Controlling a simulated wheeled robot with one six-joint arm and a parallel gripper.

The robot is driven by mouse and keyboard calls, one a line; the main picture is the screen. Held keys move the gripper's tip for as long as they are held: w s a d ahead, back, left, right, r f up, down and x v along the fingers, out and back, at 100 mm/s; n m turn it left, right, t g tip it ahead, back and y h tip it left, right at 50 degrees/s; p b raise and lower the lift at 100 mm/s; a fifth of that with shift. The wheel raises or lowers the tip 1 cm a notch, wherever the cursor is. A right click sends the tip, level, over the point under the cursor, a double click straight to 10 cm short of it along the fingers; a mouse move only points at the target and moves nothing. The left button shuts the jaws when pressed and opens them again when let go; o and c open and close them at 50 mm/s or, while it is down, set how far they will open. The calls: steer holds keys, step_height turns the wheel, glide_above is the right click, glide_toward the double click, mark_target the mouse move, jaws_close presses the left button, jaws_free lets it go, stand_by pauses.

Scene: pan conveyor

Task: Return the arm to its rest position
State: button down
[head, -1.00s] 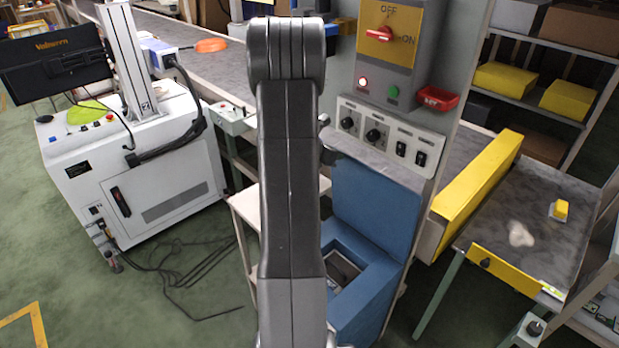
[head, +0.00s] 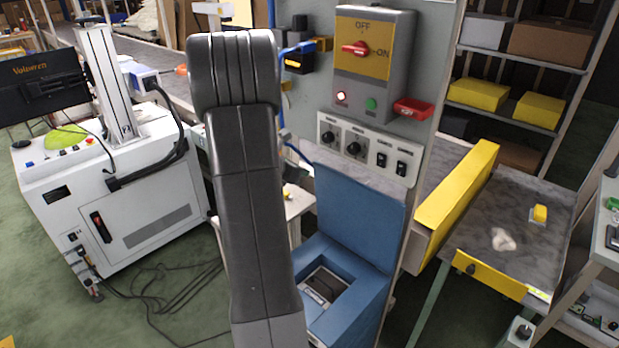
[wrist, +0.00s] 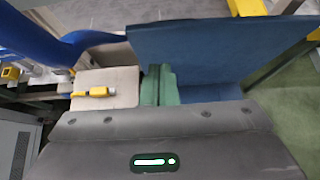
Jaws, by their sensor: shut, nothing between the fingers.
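My arm (head: 245,170) stands upright in the middle of the head view, its dark grey links bent over at the top. My gripper does not show there; the arm hides whatever lies behind it. A dark grey casing with a lit green indicator fills the bottom of that view. Above it are a blue panel (wrist: 210,55) and a beige surface (wrist: 120,78) with a small yellow item (wrist: 98,92) on it. No object is seen held.
A grey control box (head: 372,75) with a red switch is on the post right of my arm. Below it is a blue bin-like stand (head: 360,215). A white machine (head: 120,205) stands left, with cables on the floor. A table with a yellow rail (head: 455,205) is at right.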

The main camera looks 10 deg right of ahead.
steer(key=v, duration=0.5)
steer(key=shift+r, duration=0.3)
steer(key=shift+d, duration=0.1)
glide_toward(325, 170)
step_height(325, 170, down, 4)
steer(key=d, duration=0.1)
steer(key=w+d+p, duration=0.1)
steer(key=w+d, duration=0.1)
steer(key=w, duration=0.1)
steer(key=shift+d+r+p, duration=0.35)
steer(key=shift+d, duration=0.05)
steer(key=shift+w+d, duration=0.15)
steer(key=shift+d, duration=0.15)
steer(key=shift+a, duration=0.2)
